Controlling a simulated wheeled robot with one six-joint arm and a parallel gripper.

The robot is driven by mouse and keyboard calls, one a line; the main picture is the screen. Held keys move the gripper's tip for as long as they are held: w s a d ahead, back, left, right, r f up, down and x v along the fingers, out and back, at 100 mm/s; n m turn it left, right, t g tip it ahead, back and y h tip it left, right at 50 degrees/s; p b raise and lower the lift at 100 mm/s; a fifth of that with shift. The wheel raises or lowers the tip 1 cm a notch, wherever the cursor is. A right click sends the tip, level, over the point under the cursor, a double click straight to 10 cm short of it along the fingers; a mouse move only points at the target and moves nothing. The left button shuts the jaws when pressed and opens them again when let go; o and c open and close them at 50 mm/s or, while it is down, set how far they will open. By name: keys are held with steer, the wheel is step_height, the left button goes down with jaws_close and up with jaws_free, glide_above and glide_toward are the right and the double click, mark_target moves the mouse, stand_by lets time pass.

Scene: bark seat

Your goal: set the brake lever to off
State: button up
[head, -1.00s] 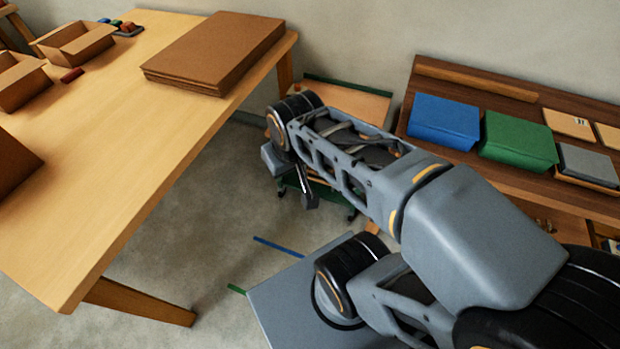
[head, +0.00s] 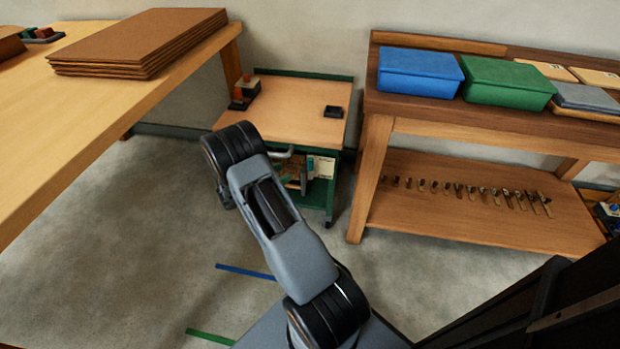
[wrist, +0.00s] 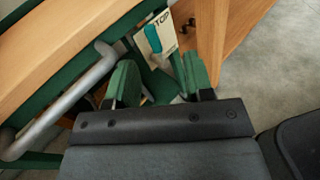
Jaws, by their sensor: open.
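The cart (head: 290,115) has a wooden top and green frame and stands between the two benches. In the wrist view, a small lever with a teal grip (wrist: 152,38) stands before a pale card (wrist: 162,30) on which "TOP" is readable; it looks like the brake lever. My gripper (wrist: 160,78) is open, with its green finger pads apart. The lever shows beyond the fingertips, roughly between them in the picture; I see no grip on it. The lever's lower end is partly hidden. In the head view, the card (head: 322,167) shows at the cart's near side.
A grey handle bar (wrist: 65,105) runs along the cart's edge, close to the left finger. The right bench (head: 470,215) carries blue (head: 420,72) and green (head: 508,82) boxes. A wooden table (head: 90,120) stands at left. Open floor lies in front.

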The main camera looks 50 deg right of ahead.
steer(key=n+t+h+b, duration=0.1)
steer(key=n+b, duration=0.1)
glide_toward(309, 165)
steer(key=a, duration=0.3)
steer(key=d, duration=0.1)
steer(key=shift+t, duration=0.4)
steer(key=d, duration=0.4)
steer(key=d+b, duration=0.1)
steer(key=d, duration=0.3)
steer(key=s+d+b, duration=0.1)
steer(key=d, duration=0.4)
steer(key=shift+f, duration=0.25)
jaws_close()
